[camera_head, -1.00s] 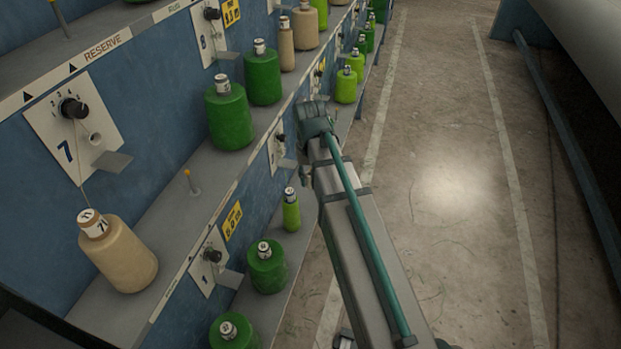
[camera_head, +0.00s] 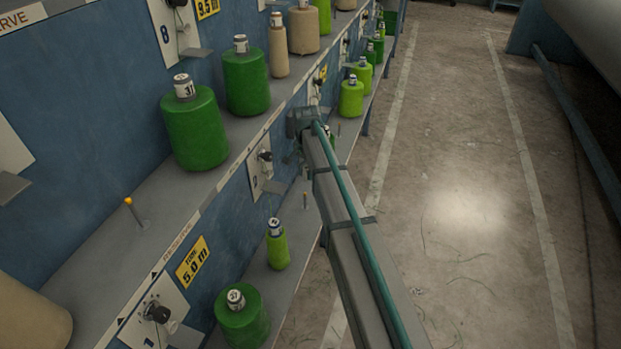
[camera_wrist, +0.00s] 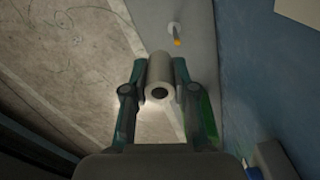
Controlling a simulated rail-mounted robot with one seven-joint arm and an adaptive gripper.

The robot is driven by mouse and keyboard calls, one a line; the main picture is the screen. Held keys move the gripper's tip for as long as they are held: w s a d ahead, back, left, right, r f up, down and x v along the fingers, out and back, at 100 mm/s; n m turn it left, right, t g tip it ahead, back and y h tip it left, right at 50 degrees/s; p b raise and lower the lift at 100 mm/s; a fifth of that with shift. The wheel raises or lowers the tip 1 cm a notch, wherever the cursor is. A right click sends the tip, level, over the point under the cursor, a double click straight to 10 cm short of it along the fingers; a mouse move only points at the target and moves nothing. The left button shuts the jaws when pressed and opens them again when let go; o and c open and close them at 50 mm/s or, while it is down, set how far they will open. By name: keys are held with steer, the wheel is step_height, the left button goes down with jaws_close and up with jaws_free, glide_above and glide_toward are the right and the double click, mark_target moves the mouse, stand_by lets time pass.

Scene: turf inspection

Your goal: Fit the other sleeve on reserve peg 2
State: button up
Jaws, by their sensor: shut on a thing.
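My gripper (camera_wrist: 160,92) is shut on a pale grey sleeve (camera_wrist: 159,72) in the wrist view. The sleeve is a hollow tube, its dark open end facing the camera, with a finger on each side. A thin peg with an orange tip (camera_wrist: 177,40) stands on the grey shelf beyond the sleeve, slightly right and apart from it. In the head view a similar orange-tipped peg (camera_head: 306,201) stands bare on the lower shelf, beside my arm. Another bare orange-tipped peg (camera_head: 131,207) stands on the upper shelf. Peg numbers are not clearly readable. My arm hides the sleeve in the head view.
Green yarn cones stand on the upper shelf (camera_head: 88,262), including one marked 31 (camera_head: 195,128). A slim light green cone (camera_head: 277,247) and a wider green cone (camera_head: 242,318) stand on the lower shelf. A dial plate (camera_head: 262,168) juts from the blue wall. The floor (camera_head: 455,170) at right is clear.

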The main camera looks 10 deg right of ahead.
steer(key=w+f+m+b, duration=0.1)
steer(key=w+f, duration=0.1)
steer(key=w+f+m, duration=0.1)
steer(key=w+f, duration=0.1)
steer(key=f, duration=0.1)
steer(key=shift+w+d+m+b, duration=0.15)
steer(key=shift+w+m+b, duration=0.15)
steer(key=shift+w+b, duration=0.1)
steer(key=shift+r+p, duration=0.15)
steer(key=shift+p, duration=0.3)
steer(key=b, duration=0.2)
glide_above(305, 208)
steer(key=shift+w+d+f, duration=0.1)
steer(key=shift+w+f, duration=0.05)
steer(key=shift+f, duration=1.4)
steer(key=shift+w+f, duration=0.15)
steer(key=shift+f, duration=1.35)
steer(key=shift+f+b, duration=0.95)
steer(key=shift+f, duration=4.1)
steer(key=o, duration=1)
